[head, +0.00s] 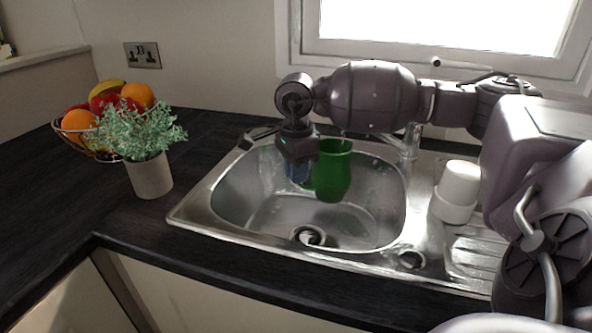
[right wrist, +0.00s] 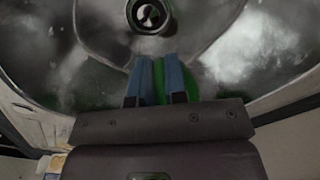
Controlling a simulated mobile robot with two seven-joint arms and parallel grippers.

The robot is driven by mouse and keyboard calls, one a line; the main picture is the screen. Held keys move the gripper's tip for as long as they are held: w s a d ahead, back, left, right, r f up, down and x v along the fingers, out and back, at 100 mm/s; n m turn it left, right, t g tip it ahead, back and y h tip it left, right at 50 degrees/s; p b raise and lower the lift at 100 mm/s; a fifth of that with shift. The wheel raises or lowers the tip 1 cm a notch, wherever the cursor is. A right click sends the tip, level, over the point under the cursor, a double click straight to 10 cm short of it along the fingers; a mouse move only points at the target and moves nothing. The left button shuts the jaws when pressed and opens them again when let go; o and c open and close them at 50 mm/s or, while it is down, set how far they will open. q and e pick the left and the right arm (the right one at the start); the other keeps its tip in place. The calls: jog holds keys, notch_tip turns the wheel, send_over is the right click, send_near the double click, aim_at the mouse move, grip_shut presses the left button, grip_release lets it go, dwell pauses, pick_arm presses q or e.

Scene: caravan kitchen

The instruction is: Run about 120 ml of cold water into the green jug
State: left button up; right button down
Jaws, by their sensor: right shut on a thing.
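The green jug (head: 333,172) is held upright over the sink basin, in the upper part of the bowl. My right gripper (head: 299,170) is shut on its left side; the blue fingers are partly hidden. In the right wrist view the blue fingers (right wrist: 160,80) are close together with green of the jug (right wrist: 190,84) between and beside them. The tap (head: 409,142) stands at the back right of the basin, its upper part hidden behind my right arm. I cannot tell whether water runs or how much is in the jug. My left gripper is not in view.
The steel sink (head: 225,220) has a drain (head: 308,236) at its front; the basin below the jug is clear. A white cup (head: 461,181) stands on the drainer at right. A potted plant (head: 151,172) and a fruit bowl (head: 76,140) stand on the left worktop.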

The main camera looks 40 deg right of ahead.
jog(key=shift+a, duration=0.1)
